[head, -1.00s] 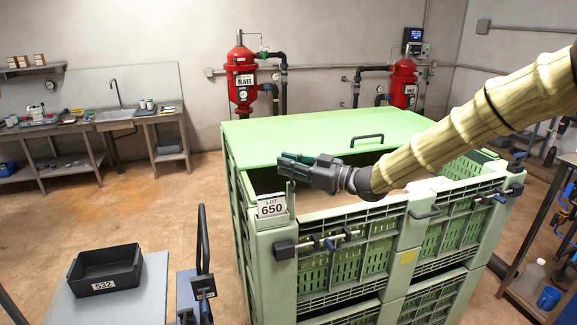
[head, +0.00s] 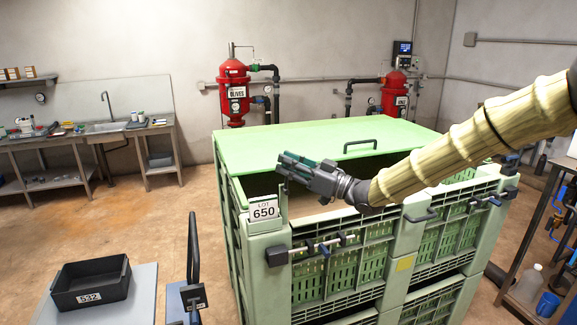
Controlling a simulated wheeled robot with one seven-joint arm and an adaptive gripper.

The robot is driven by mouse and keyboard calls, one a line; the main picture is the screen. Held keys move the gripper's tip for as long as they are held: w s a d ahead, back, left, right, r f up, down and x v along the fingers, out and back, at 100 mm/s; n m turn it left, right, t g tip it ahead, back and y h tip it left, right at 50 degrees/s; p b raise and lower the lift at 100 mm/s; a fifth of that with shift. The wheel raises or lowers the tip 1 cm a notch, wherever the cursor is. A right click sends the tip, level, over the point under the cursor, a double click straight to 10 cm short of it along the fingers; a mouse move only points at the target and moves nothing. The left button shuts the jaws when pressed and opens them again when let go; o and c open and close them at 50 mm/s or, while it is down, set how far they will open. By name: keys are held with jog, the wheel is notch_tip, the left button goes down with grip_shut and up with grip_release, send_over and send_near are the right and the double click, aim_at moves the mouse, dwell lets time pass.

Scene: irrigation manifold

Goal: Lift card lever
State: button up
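I see nothing held.
A green lid (head: 310,145) covers the bin's far part. Clamps (head: 318,246) and handles stick out from its front. A black tray (head: 91,284) labelled 532 rests on a grey surface at lower left. An upright black handle (head: 193,247) stands left of the bin. Open floor lies beyond.

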jog(key=shift+o, duration=1)
jog(key=shift+d, duration=0.1)
jog(key=v, duration=1.2)
jog(key=shift+f, duration=0.1)
